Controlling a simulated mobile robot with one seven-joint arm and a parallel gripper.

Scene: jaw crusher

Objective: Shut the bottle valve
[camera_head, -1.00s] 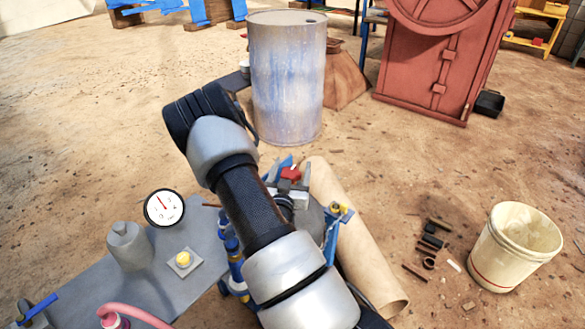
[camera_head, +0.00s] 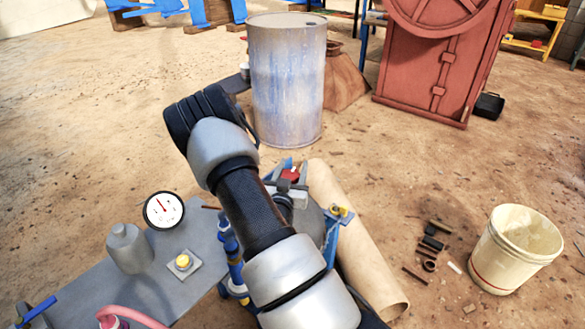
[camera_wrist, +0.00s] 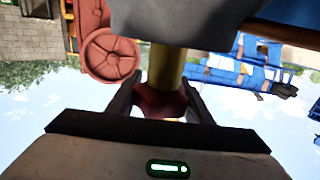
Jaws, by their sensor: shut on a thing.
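The bottle valve's red handwheel (camera_head: 290,174) shows in the head view just beyond the middle of the picture, partly hidden by my gripper (camera_head: 288,184). In the wrist view, the red handwheel (camera_wrist: 160,103) sits between the two dark fingers of my gripper (camera_wrist: 158,98), which is shut on it. A yellow stem (camera_wrist: 166,68) runs from the handwheel to a grey body at the top of that view. How far the valve is turned cannot be told.
A grey bench (camera_head: 160,278) with a round gauge (camera_head: 164,210) and a yellow button (camera_head: 183,261) is at lower left. A drum (camera_head: 288,85) stands beyond my arm.

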